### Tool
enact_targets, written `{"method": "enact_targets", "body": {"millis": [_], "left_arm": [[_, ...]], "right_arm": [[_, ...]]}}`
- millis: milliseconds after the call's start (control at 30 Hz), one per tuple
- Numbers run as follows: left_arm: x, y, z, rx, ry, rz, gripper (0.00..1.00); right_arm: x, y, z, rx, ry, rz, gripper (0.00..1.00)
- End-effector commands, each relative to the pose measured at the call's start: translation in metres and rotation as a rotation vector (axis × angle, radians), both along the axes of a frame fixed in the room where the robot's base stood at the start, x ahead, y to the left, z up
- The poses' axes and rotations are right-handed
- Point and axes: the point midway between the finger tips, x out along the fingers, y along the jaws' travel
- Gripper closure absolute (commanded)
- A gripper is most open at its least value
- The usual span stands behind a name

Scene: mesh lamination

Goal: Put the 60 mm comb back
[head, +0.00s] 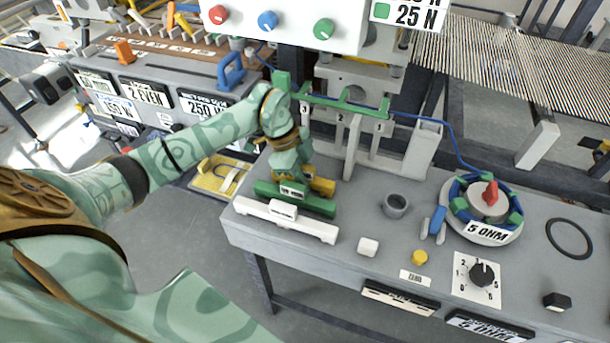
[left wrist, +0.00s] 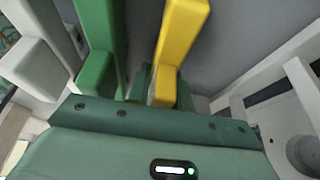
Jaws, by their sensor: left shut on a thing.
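My left gripper (head: 291,170) is low over the bench's near left corner, shut on a yellow comb (head: 322,187). In the left wrist view the yellow comb (left wrist: 183,40) rises between my fingers. A green comb (head: 318,206) lies just in front, alongside the fingers; it also shows in the left wrist view (left wrist: 97,40). A white comb (head: 311,228) lies in front of the green one, at the bench edge. The size marks on the combs are too small to read. Whether the yellow comb touches the bench is hidden. My right gripper is not in view.
A grey stand numbered 1 to 3 with a green toothed bar (head: 345,104) rises behind the combs.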

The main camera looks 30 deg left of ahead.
Motion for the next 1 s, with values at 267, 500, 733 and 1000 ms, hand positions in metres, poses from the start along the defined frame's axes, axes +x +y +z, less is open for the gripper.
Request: {"method": "enact_targets", "body": {"millis": [267, 500, 733, 1000], "left_arm": [[0.0, 0.0, -0.002, 0.0, 0.001, 0.001, 0.57], [0.0, 0.0, 0.002, 0.0, -0.001, 0.0, 0.57], [-0.003, 0.017, 0.042, 0.003, -0.004, 0.001, 0.57], [-0.009, 0.039, 0.095, 0.002, -0.002, 0.002, 0.57]], "right_arm": [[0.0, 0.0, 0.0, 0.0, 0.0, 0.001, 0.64], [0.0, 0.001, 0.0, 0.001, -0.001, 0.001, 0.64], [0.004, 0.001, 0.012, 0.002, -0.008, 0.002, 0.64], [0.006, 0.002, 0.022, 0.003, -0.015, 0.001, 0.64]]}}
